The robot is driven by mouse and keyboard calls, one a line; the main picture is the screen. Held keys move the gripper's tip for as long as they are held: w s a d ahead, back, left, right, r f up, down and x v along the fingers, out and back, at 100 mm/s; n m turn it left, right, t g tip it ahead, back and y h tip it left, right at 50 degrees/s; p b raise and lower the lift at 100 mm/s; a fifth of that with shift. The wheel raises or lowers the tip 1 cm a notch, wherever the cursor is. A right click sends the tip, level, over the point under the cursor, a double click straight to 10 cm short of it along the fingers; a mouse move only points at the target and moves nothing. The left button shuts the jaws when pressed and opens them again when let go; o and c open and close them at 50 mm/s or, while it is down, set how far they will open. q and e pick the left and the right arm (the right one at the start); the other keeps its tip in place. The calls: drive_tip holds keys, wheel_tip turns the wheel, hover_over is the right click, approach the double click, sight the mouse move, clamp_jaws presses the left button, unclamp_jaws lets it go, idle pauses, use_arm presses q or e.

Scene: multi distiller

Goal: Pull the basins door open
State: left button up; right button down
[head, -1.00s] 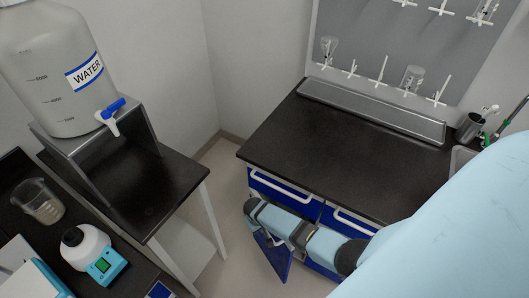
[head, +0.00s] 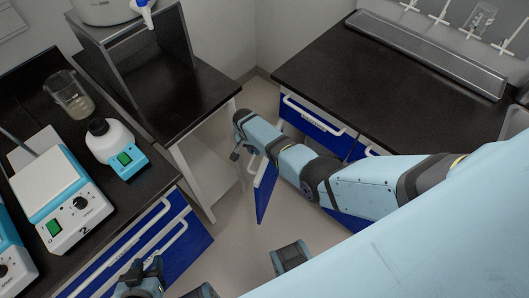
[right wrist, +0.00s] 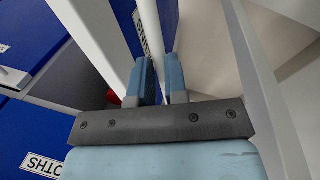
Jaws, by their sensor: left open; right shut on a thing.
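The basins door (head: 265,190) is a blue panel under the right-hand black counter. In the head view it stands swung out from the cabinet, partly behind my right arm. In the right wrist view its edge shows as a blue strip with a partly hidden label and a white bar handle (right wrist: 150,28). My right gripper (right wrist: 161,78) is shut on this handle, the bar running between its fingers. In the head view the right gripper (head: 239,153) is at the door's upper part, its fingertips mostly hidden. My left gripper (head: 139,278) is open and empty at the bottom left, apart from the door.
Blue drawers (head: 315,115) with white handles are under the right counter (head: 370,95). A black table with white legs (head: 205,165) stands left of the door. A stirrer (head: 70,205), a beaker (head: 68,92) and another device (head: 116,150) sit on the left bench. Grey floor is free between.

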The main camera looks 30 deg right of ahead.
drive_tip(key=shift+w+a+m+b, duration=0.35)
drive_tip(key=shift+w+m+b, duration=0.2)
drive_tip(key=shift+w, duration=0.15)
drive_tip(key=shift+w+a+m+b, duration=0.3)
drive_tip(key=shift+w+m+b, duration=0.2)
drive_tip(key=shift+w, duration=0.15)
drive_tip(key=c, duration=1.1)
unclamp_jaws()
drive_tip(key=shift+c, duration=0.2)
